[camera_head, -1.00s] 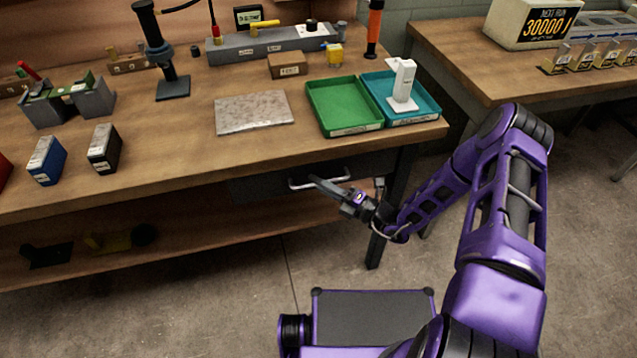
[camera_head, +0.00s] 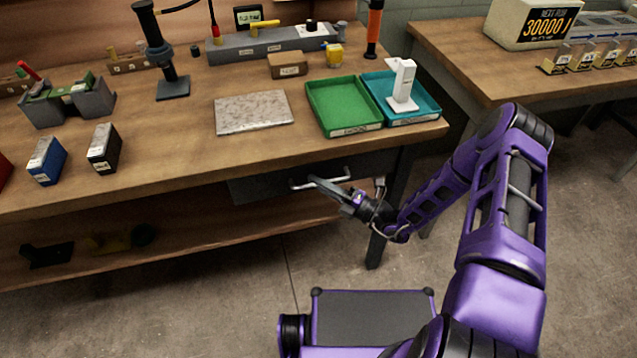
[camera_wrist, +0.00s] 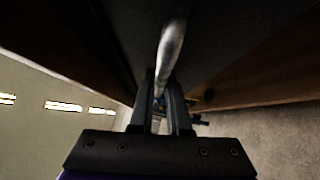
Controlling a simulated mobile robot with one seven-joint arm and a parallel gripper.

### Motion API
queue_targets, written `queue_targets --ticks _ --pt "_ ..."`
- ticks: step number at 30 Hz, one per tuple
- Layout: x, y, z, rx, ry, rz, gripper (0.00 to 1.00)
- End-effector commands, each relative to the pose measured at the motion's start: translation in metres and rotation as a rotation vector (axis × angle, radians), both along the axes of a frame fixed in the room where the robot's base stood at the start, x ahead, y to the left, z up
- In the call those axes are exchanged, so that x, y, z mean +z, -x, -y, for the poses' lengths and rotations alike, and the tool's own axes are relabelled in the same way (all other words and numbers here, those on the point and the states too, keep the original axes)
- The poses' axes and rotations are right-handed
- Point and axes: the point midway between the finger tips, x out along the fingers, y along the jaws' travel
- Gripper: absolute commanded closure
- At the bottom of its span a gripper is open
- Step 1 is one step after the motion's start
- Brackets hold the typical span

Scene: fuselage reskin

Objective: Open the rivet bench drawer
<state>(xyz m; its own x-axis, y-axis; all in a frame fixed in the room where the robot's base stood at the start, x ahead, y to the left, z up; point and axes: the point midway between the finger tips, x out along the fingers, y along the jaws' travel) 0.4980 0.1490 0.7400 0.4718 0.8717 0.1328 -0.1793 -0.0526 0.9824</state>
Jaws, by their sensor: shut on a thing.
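The rivet bench drawer (camera_head: 262,188) is a dark box front under the wooden bench top, with a silver bar handle (camera_head: 303,185). My gripper (camera_head: 322,186) reaches in from the right and is shut on the handle. In the wrist view the handle (camera_wrist: 172,45) runs down between the two fingers of my gripper (camera_wrist: 160,100). The dark drawer front fills the top of that view. Whether the drawer stands out from the bench at all is hard to tell.
The bench top (camera_head: 200,160) holds a green tray (camera_head: 345,130), a teal tray (camera_head: 425,116), a grey slab (camera_head: 253,112) and small boxes. A bench leg (camera_head: 390,210) stands close to my gripper.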

Motion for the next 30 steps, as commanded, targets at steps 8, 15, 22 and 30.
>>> queue_targets --ticks 8,15,22,30 --pt "0.001 0.000 0.000 -0.001 -0.001 0.001 1.00" --pt "0.001 0.003 0.002 -0.002 -0.001 0.000 1.00" --pt "0.003 0.036 0.012 -0.004 -0.003 -0.006 1.00" --pt "0.002 0.112 0.033 -0.005 -0.004 -0.006 1.00"
